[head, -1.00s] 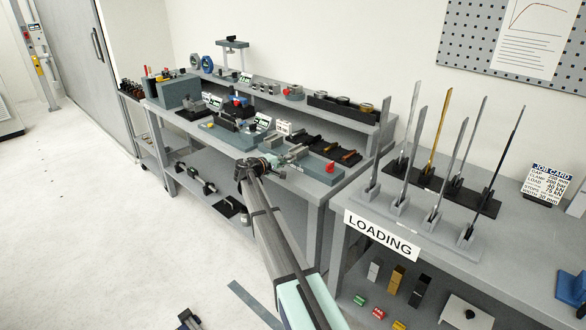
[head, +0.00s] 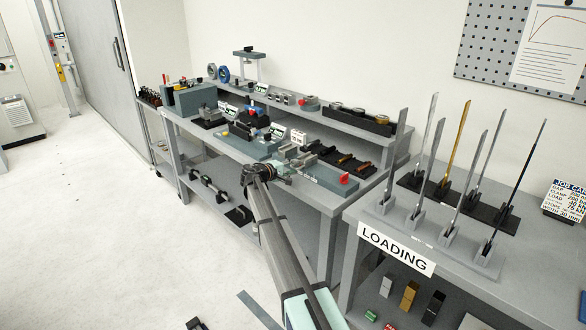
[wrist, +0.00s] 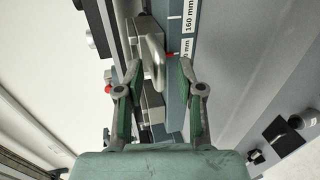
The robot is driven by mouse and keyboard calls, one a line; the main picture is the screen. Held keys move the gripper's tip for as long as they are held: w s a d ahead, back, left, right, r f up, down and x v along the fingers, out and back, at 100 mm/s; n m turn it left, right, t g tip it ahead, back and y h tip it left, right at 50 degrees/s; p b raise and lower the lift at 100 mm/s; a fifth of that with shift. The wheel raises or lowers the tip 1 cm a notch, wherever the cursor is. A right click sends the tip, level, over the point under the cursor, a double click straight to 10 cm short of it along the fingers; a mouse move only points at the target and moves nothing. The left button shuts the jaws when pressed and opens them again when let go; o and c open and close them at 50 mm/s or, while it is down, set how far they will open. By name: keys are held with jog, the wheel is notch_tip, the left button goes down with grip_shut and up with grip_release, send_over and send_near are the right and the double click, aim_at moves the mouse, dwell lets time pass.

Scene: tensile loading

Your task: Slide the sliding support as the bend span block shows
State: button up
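The sliding support, a grey metal block with a rounded upright handle (wrist: 153,52), shows between my fingers in the wrist view. My gripper (wrist: 160,65) is open around it. The left fingertip lies close against the handle's left side; contact is unclear. A gap remains on the right. A red pointer (wrist: 169,55) sits beside the handle at a scale strip with a "160 mm" label (wrist: 189,20); the label nearest the pointer is partly hidden. In the head view my gripper (head: 286,173) is over the fixture on the bench. I cannot pick out the bend span block for certain.
The bench carries a dark tray (head: 335,157) with tools, a red knob (head: 344,178) and a back shelf (head: 310,112) with small items. At right, a table labelled LOADING (head: 396,247) holds several tall upright strips. The floor at left (head: 110,230) is clear.

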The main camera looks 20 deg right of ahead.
jog(key=v, duration=1.1)
jog(key=shift+a, duration=0.2)
jog(key=s+a+f+m+g+y, duration=0.1)
jog(key=s+a+f+g+y, duration=0.15)
jog(key=s+f, duration=0.85)
jog(key=s+a+f+g+y, duration=0.1)
jog(key=s+a+f+y, duration=0.15)
jog(key=s+f, duration=0.85)
jog(key=s+a+f+m+g+y, duration=0.15)
jog(key=s+f+y, duration=0.25)
jog(key=s+f, duration=0.7)
jog(key=s+a+f+g+y, duration=0.1)
jog(key=s+f, duration=0.4)
jog(key=s, duration=0.8)
jog(key=s+a+f+m+g+y, duration=0.1)
jog(key=s+f+g, duration=0.3)
jog(key=s, duration=1)
jog(key=s+a+f+m+g+y, duration=0.1)
jog(key=s+a+f+g+y, duration=0.2)
jog(key=s+f, duration=0.4)
jog(key=s, duration=0.6)
jog(key=shift+s+a+f, duration=0.3)
jog(key=shift+a, duration=0.05)
